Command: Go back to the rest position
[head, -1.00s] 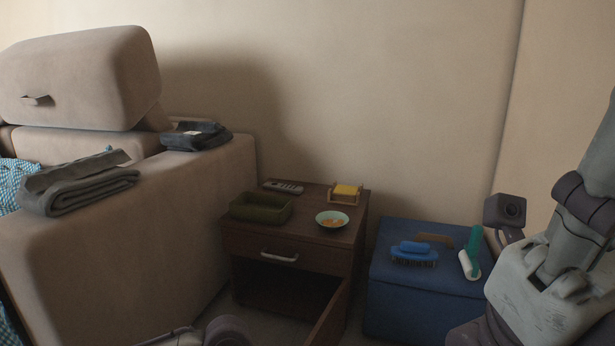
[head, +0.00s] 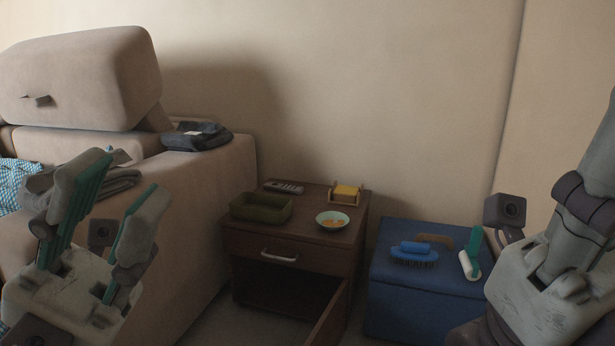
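My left gripper (head: 112,212) is at the lower left of the head view, in front of the sofa arm. Its two fingers with green pads point up and stand apart, with nothing between them. My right gripper (head: 575,262) is at the right edge, beside the blue box. Its body shows, but the fingertips are too cut off or overlapped to tell whether they are apart.
A beige sofa (head: 190,220) stands at left with folded dark jeans (head: 195,137) and a grey folded cloth (head: 118,180). A brown nightstand (head: 300,228) holds a green tray (head: 261,208), remote, bowl (head: 332,221) and yellow notes; its lower door is open. Brushes lie on the blue box (head: 425,305).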

